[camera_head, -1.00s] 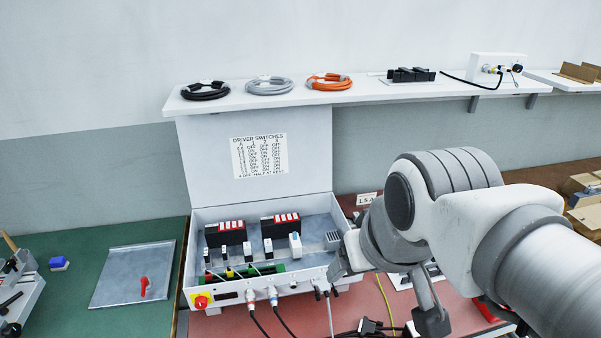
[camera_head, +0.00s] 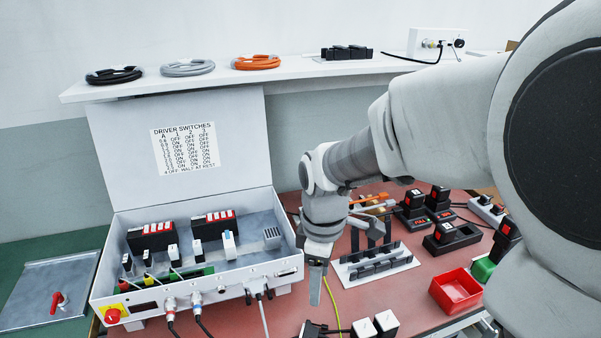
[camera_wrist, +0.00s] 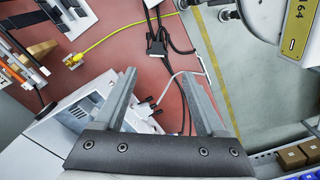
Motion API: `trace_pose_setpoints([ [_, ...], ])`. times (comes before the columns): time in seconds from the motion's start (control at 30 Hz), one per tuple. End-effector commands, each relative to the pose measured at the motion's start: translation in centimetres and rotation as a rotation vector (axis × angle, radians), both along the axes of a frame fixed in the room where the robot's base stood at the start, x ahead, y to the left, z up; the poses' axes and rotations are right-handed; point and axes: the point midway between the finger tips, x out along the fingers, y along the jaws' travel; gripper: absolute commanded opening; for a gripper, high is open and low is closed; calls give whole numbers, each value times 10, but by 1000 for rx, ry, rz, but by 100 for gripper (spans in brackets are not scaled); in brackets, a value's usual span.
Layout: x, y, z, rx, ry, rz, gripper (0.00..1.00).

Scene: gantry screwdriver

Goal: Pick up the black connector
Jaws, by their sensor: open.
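The black connector (camera_wrist: 157,46) lies on the red bench mat in the wrist view, with dark cables running from it. In the head view a dark piece at the bottom edge (camera_head: 310,328) seems to be it, partly cut off. My gripper (camera_wrist: 157,74) is open and empty. In the wrist view the connector shows beyond the fingertips, roughly in line with the gap between them, and apart from both fingers. In the head view my gripper (camera_head: 316,284) points down beside the right front corner of the control box.
The open control box (camera_head: 215,283) stands at left, with cables plugged into its front. A black rack on a white plate (camera_head: 390,268), a red bin (camera_head: 456,290) and white blocks (camera_head: 385,322) stand to the right. A yellow cable (camera_wrist: 95,45) crosses the mat.

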Motion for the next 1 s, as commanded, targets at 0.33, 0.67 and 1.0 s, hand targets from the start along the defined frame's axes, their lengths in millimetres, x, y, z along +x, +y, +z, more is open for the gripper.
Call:
trace_pose_setpoints([
  [0.33, 2, 4, -50, -5, 19, 46, 72],
  [0.67, 3, 4, -117, -6, 19, 44, 72],
  [1.0, 5, 7, -139, -5, 16, 43, 72],
])
